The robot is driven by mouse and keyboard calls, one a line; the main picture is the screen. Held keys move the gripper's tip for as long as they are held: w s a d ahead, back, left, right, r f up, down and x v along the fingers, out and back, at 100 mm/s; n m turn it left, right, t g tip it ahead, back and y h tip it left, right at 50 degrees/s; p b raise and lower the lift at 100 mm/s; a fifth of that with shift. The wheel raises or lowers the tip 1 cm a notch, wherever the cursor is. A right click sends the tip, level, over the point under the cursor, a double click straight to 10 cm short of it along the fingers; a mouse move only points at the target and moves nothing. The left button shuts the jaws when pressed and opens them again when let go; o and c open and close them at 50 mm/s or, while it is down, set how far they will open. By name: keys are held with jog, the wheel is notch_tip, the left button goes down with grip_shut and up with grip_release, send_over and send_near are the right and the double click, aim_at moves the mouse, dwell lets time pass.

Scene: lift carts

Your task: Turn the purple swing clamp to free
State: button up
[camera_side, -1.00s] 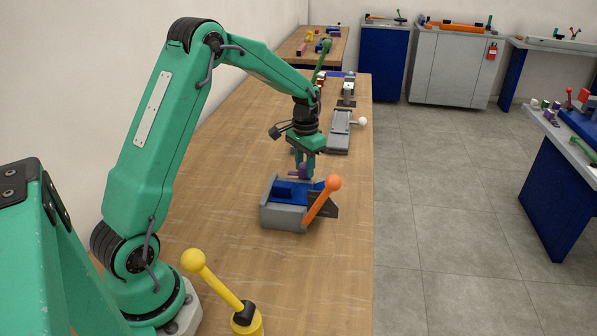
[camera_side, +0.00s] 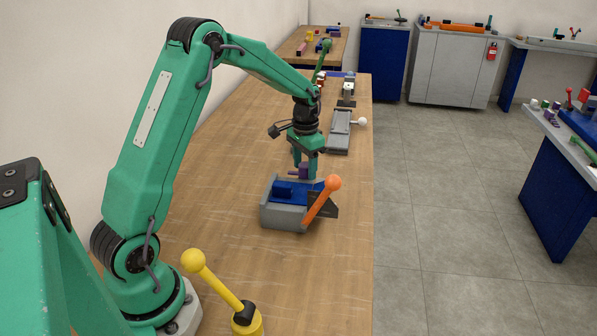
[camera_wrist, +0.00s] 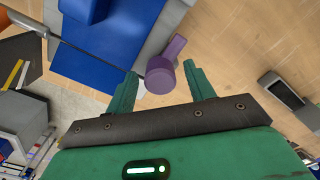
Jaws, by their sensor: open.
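The purple swing clamp (camera_wrist: 161,76) shows in the wrist view as a round head with a short arm reaching up and right, beside a blue block. In the side view it is a small purple piece (camera_side: 303,172) at the back of the grey and blue fixture (camera_side: 283,215), partly hidden by a finger. My gripper (camera_wrist: 160,72) is open, with one green finger on each side of the clamp's round head. Gaps show between head and fingers in the wrist view. In the side view my gripper (camera_side: 305,165) is pointing down over the clamp.
An orange ball-ended lever (camera_side: 322,200) rises at the fixture's front right. A yellow ball-ended lever (camera_side: 215,280) stands near the front. A grey fixture with a white knob (camera_side: 341,130) lies behind on the bench. Bare wood (camera_side: 220,190) is left of the fixture.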

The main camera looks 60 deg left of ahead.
aim_at(305, 166)
jog(key=shift+r, duration=0.15)
jog(key=shift+r, duration=3.75)
jog(key=shift+s+d+r, duration=0.25)
jog(key=shift+d+r, duration=0.05)
jog(key=shift+r, duration=0.15)
jog(key=s+d+r+t, duration=0.2)
jog(key=s+d+r, duration=0.35)
jog(key=s, duration=0.25)
jog(key=s+d+r+t, duration=0.2)
jog(key=s+d+r, duration=0.2)
jog(key=s+d, duration=0.4)
jog(key=s+d+f+t, duration=0.1)
jog(key=s+d, duration=0.1)
jog(key=s, duration=0.6)
jog(key=shift+s+f+t, duration=0.15)
jog(key=shift+f+t, duration=0.15)
jog(key=shift+f, duration=0.05)
